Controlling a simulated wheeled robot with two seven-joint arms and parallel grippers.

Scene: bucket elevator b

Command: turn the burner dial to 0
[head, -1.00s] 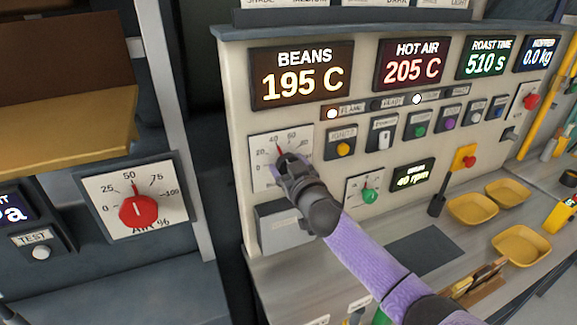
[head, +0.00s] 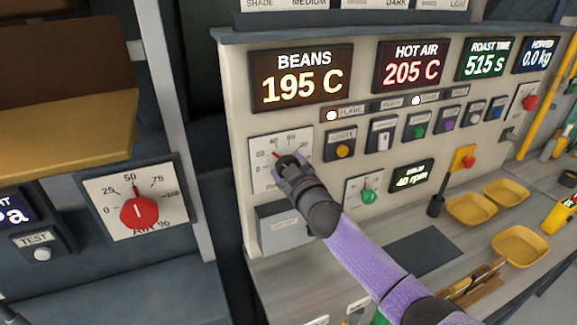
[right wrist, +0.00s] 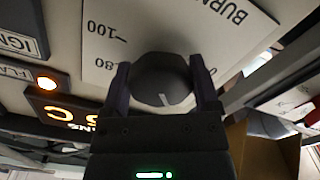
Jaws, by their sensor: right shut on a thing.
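The burner dial's white scale plate (head: 257,179) is on the roaster panel's left side, under the BEANS display. Its red pointer tip shows above my gripper, leaning up and left, roughly toward the 20 to 40 marks. My right gripper (head: 284,163) is at the plate and covers most of the dial. In the right wrist view the dark round knob (right wrist: 162,76) sits between the two fingers of my right gripper (right wrist: 163,88), which are shut on it. The plate (right wrist: 150,25) shows 100, 80 and part of the BURN lettering. My left gripper is not in view.
A green dial (head: 369,196) is right of my wrist. Buttons and a switch (head: 382,136) line the panel above. A separate red AIR % dial (head: 139,210) is on the left. Yellow trays (head: 520,246) are on the counter at right.

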